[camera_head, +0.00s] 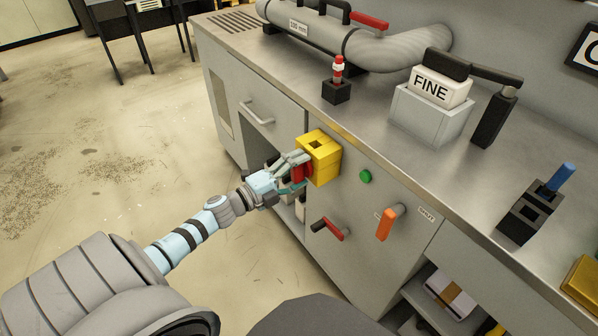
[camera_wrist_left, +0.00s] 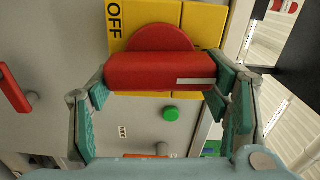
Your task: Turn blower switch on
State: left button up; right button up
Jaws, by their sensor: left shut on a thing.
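The blower switch is a yellow box (camera_head: 322,158) on the front face of the grey cabinet. In the left wrist view its yellow face (camera_wrist_left: 194,24) carries a red rotary knob with a raised red handle (camera_wrist_left: 150,71) and the word OFF (camera_wrist_left: 114,14). My left gripper (camera_head: 300,170) is at the knob, and in the left wrist view its teal fingers (camera_wrist_left: 165,98) lie at both ends of the red handle, shut on it. The handle has a short white mark near one end. In the head view the gripper hides most of the knob. My right gripper is not in view.
A green button (camera_head: 365,176), an orange handle (camera_head: 386,224) and a red lever (camera_head: 328,229) are on the cabinet front near the switch. A block labelled FINE (camera_head: 440,88) and a grey duct (camera_head: 385,50) are on the worktop. Open floor lies left.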

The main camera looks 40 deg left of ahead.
pick_arm(q)
jog(key=shift+f+m, duration=0.15)
jog(key=shift+m, duration=0.35)
jog(key=o, duration=1.2)
jog(key=shift+c, duration=0.2)
jog(key=v, duration=1.2)
